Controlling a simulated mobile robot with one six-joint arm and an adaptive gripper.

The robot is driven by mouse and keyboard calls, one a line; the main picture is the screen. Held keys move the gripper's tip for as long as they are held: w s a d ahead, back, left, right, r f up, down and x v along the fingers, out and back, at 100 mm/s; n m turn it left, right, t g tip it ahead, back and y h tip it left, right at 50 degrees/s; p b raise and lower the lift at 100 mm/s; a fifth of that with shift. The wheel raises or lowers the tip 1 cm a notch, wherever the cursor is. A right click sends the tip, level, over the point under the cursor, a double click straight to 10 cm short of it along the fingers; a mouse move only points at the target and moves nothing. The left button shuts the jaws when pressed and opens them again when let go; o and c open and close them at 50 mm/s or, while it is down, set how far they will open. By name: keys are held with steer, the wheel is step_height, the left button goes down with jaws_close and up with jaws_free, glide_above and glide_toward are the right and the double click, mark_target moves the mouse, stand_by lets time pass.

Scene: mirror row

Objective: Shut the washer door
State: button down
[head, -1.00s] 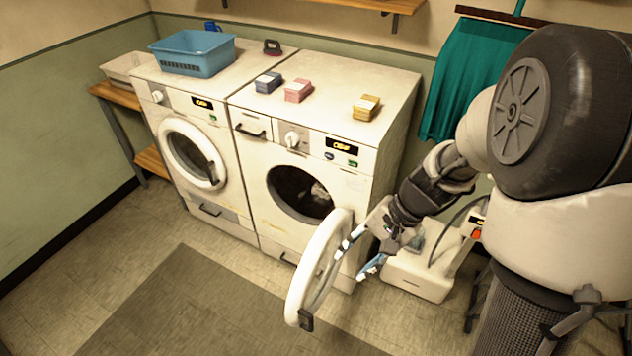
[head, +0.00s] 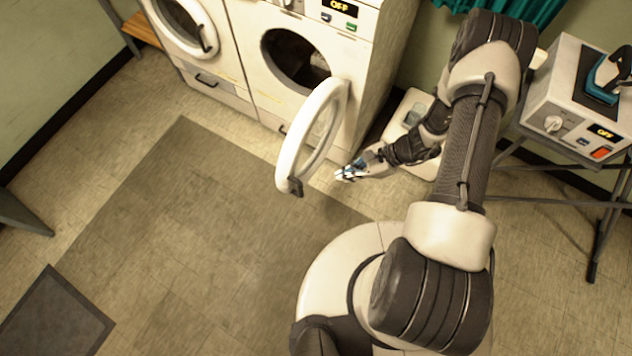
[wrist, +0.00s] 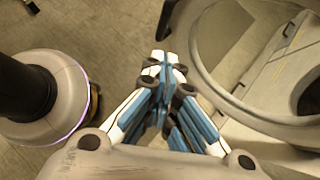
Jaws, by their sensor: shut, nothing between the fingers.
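The washer (head: 247,55) stands at the top of the head view with its round opening dark and some cloth inside. Its white ring-shaped door (head: 289,158) is swung wide open, hinged on the right side of the opening, with a dark handle (head: 295,186) at its free edge. My gripper (head: 341,175) is shut and empty, just right of the door's outer face, near its lower part. In the wrist view the gripper (wrist: 166,62) has its blue and white fingers together, and the door ring (wrist: 205,75) curves at the right. I cannot tell whether they touch.
A second washer (head: 217,78) with a shut door stands at the left. A box with an iron on it (head: 558,92) sits on a metal-legged stand at the right. A dark mat (head: 52,318) lies lower left. The floor left of the open door is clear.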

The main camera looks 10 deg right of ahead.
steer(key=a+f+b, duration=0.2)
steer(key=a+f, duration=0.3)
steer(key=a, duration=0.4)
steer(key=shift+w+a+f, duration=0.2)
steer(key=shift+w+f, duration=0.05)
steer(key=shift+w, duration=0.15)
